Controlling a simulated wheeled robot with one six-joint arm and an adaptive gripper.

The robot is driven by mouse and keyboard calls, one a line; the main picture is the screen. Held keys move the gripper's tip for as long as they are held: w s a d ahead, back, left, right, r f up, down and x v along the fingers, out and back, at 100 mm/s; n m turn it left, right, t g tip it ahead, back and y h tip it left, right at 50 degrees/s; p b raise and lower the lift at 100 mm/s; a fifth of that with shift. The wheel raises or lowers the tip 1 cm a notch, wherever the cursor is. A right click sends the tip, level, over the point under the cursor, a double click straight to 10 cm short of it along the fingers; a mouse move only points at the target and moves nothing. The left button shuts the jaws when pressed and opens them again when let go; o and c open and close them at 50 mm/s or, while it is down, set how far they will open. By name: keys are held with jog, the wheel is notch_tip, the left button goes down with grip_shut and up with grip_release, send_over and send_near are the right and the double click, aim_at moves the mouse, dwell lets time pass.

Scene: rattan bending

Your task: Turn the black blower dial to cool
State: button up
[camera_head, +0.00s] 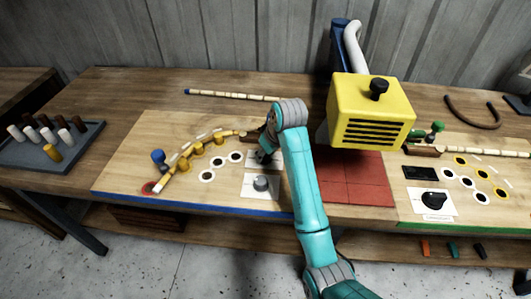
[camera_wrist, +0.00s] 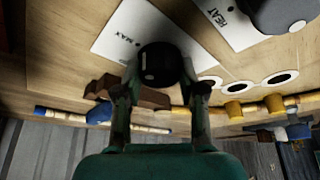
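A round black dial (camera_wrist: 160,62) shows in the wrist view on a white plate (camera_wrist: 118,36) with the word MAX. My gripper (camera_wrist: 161,85) has its fingers apart, one on each side of this dial. I cannot tell whether they touch or clamp it. In the head view my gripper (camera_head: 266,149) is low over the left board, and my arm hides most of that dial. Another black dial (camera_head: 434,200) sits on a white plate on the right board. The yellow blower-like box (camera_head: 366,113) has a black knob (camera_head: 378,88) on top.
A grey dial (camera_head: 261,183) on a plate marked HEAT stands close to my gripper. Yellow pegs (camera_head: 197,149) and a jointed rattan strip curve along the left board (camera_head: 125,160). A red tiled pad (camera_head: 358,180) lies right of my arm. A dark tray (camera_head: 78,150) of pegs is far left.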

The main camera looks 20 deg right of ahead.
jog(key=shift+n, duration=0.3)
jog(key=n+y, duration=0.1)
jog(key=n, duration=0.2)
jog(key=shift+d+g, duration=0.1)
jog(key=shift+g, duration=0.3)
jog(key=shift+w+n+g+y, duration=0.1)
jog(key=shift+n+g+y, duration=0.45)
jog(key=shift+n, duration=1.45)
jog(key=o, duration=1.1)
jog(key=shift+o, duration=0.2)
